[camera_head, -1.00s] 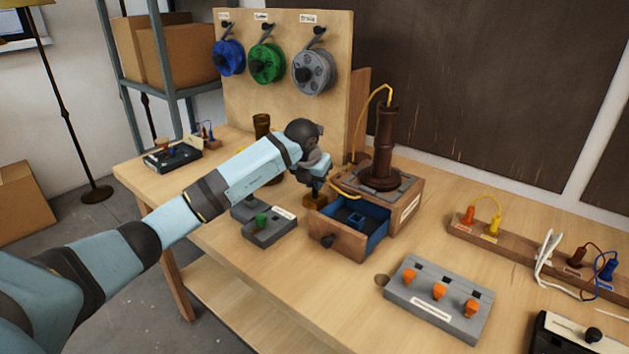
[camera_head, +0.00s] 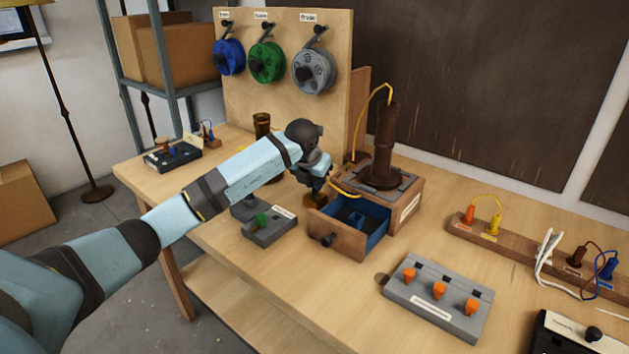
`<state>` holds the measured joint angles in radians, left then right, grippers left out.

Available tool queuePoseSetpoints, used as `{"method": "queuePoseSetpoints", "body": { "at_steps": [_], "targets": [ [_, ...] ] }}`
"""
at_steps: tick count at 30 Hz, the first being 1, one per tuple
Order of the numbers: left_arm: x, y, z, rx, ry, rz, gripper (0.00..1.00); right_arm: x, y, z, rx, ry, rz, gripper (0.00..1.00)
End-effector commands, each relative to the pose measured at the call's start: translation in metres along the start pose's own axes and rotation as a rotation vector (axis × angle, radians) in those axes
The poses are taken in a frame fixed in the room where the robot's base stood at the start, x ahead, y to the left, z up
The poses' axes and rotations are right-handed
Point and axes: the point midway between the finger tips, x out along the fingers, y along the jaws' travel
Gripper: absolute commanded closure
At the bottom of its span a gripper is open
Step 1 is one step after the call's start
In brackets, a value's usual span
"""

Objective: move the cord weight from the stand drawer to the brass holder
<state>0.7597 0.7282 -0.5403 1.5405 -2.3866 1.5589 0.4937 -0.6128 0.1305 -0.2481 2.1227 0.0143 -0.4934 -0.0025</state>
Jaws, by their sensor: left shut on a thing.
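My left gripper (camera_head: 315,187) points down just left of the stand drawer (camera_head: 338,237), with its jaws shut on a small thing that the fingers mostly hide. I take it to be the cord weight, but its shape cannot be made out. A small brass-coloured block (camera_head: 314,201), apparently the brass holder, is directly under the fingertips beside the drawer's back left corner. Whether the held thing touches it cannot be told. The drawer is pulled out of the wooden lamp stand (camera_head: 408,205) and shows a blue divided inside. My right gripper is out of view.
A dark lamp column (camera_head: 385,145) with a yellow cord rises from the stand. A grey block with a green peg (camera_head: 262,220) sits left of the drawer. A grey block with orange pegs (camera_head: 437,307) lies front right. Bare table lies between it and the drawer.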

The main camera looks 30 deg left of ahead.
Motion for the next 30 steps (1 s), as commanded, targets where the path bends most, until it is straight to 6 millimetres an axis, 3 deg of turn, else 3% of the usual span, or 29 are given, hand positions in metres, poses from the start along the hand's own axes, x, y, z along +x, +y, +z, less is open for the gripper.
{"method": "queuePoseSetpoints", "body": {
  "at_steps": [18,19,22,30],
  "targets": [
    [0.0073,0.0001,-0.003,0.0,0.0,0.0,1.0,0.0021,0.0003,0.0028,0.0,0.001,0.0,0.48],
    [0.0068,0.0,-0.0028,0.0,0.0,0.0,0.78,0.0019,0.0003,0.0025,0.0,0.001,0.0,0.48],
    [0.0066,0.0001,-0.0027,0.0,0.0,0.0,0.55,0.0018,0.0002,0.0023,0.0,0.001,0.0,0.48],
    [0.0068,0.0001,-0.0028,0.0,0.0,0.0,0.55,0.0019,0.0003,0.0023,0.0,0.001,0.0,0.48]
  ]
}}
